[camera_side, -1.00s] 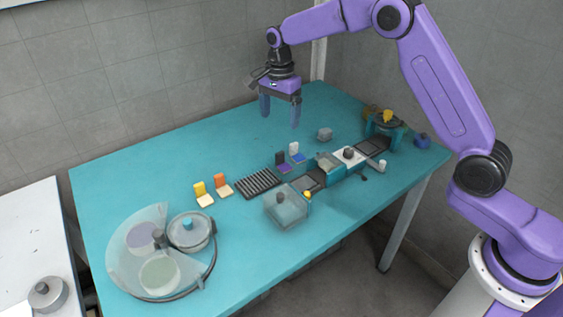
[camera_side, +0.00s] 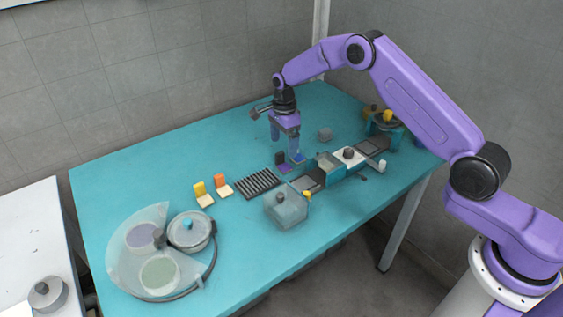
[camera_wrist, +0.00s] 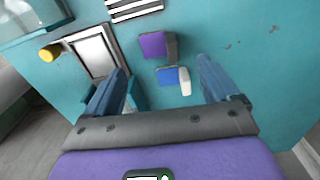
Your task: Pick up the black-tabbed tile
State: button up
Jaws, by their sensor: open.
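The black-tabbed tile (camera_side: 283,168) is purple with a dark upright tab and sits on the teal table. In the wrist view this tile (camera_wrist: 153,44) lies just beyond my fingertips, its dark tab on the right. A blue tile with a white tab (camera_wrist: 168,76) sits close beside it and shows between my fingers. In the side view my gripper (camera_side: 285,145) is open and empty, pointing down just above these two tiles. The fingers partly hide the white-tabbed tile there. My gripper also shows open in the wrist view (camera_wrist: 161,66).
A dark slotted rack (camera_side: 258,183) is left of the tiles, with yellow-tabbed (camera_side: 203,195) and orange-tabbed (camera_side: 222,186) tiles beyond it. A clear box (camera_side: 286,208) and a track device (camera_side: 347,156) stand in front. A small grey block (camera_side: 325,134) is behind right.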

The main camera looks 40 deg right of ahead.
aim_at(283, 166)
jog(key=shift+s+a+f, duration=0.1)
jog(key=shift+a+f, duration=0.05)
jog(key=shift+f, duration=3.4)
jog(key=c, duration=1.1)
